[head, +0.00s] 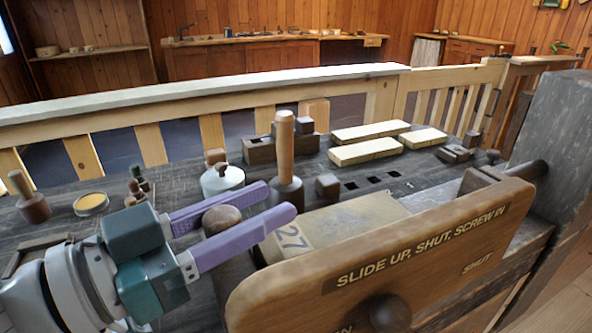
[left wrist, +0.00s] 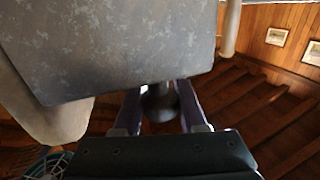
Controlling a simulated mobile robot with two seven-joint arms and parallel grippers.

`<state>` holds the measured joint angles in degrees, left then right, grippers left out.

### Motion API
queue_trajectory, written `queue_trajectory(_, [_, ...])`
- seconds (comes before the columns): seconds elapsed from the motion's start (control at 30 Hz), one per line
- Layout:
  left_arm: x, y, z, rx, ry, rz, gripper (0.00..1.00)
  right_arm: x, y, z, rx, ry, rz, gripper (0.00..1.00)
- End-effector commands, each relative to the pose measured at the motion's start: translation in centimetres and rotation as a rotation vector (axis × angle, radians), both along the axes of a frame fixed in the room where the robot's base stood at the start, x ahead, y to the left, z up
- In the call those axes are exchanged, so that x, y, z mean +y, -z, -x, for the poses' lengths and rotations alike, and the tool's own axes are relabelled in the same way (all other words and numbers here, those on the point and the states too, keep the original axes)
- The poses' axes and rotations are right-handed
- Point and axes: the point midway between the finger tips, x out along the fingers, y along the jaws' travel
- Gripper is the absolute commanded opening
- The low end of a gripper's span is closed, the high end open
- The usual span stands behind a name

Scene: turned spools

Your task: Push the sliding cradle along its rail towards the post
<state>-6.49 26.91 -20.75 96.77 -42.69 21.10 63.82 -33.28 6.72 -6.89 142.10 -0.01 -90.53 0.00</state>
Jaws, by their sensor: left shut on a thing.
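A wooden board lettered "SLIDE UP, SHUT, SCREW IN" (head: 400,250) stands at the front of the bench, with a block marked 27 (head: 340,219) behind it. I take these as part of the sliding cradle; its rail is mostly hidden. A thick grey post (head: 553,125) rises at the right, with a dark rod at its side and a gap between it and the board. My left gripper (head: 282,203) has its purple fingers around a round brown knob (head: 222,222) at the board's left. In the left wrist view the knob (left wrist: 160,102) sits between the fingers.
Behind the fingers stand an upright wooden peg on a dark base (head: 285,150) and a white pot (head: 222,180). Pale wooden bars (head: 365,150) lie farther back on the bench. A dark knob (head: 390,312) sticks out of the board's front. A large grey slab (left wrist: 110,45) fills the upper left wrist view.

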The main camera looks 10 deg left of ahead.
Motion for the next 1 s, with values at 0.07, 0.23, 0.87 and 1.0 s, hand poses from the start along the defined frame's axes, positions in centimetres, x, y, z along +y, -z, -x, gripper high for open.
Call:
queue_trajectory(0.07, [0.00, 0.00, 0.01, 0.000, 0.000, 0.000, 0.04, 0.01, 0.00, 0.00, 0.000, 0.000, 0.000, 1.00])
queue_trajectory(0.23, [0.00, 0.00, 0.01, 0.000, 0.000, 0.000, 0.00, 0.00, 0.00, 0.00, 0.000, 0.000, 0.000, 1.00])
queue_trajectory(0.87, [-0.01, 0.00, 0.02, 0.000, 0.001, 0.000, 0.00, -0.08, 0.01, -0.01, 0.000, -0.002, 0.003, 1.00])
queue_trajectory(1.0, [-0.01, 0.00, 0.02, 0.000, 0.001, 0.000, 0.00, -0.13, 0.01, -0.01, 0.000, -0.003, 0.005, 1.00])
